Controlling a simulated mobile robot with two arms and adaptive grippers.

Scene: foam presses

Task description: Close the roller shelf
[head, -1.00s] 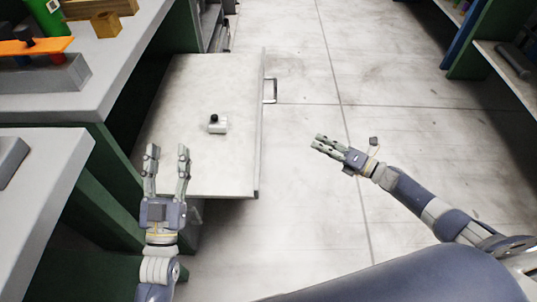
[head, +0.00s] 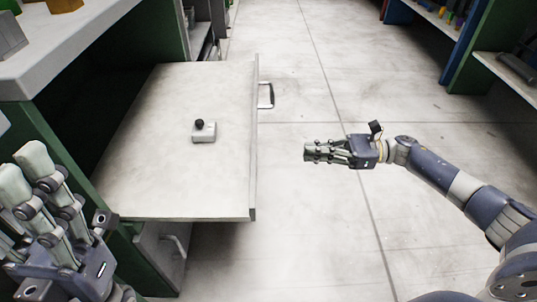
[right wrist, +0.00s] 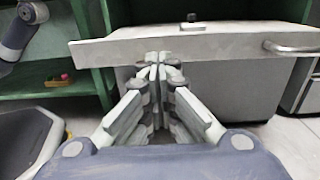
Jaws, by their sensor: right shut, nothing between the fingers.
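The roller shelf (head: 130,150) is a pale flat board pulled out from the green cabinet at left. Its upright front panel (right wrist: 215,45) carries a metal handle (head: 266,96), which also shows at right in the right wrist view (right wrist: 292,47). My right gripper (head: 307,151) is shut and empty, pointing left at the panel. In the head view a gap of floor separates them; in the right wrist view its fingertips (right wrist: 160,66) overlap the panel's lower edge. My left gripper (head: 28,172) is at the lower left, fingers up; its opening is unclear.
A grey worktop (head: 80,50) is at upper left. The tiled floor (head: 330,70) right of the shelf is clear, with racks (head: 490,60) at far right.

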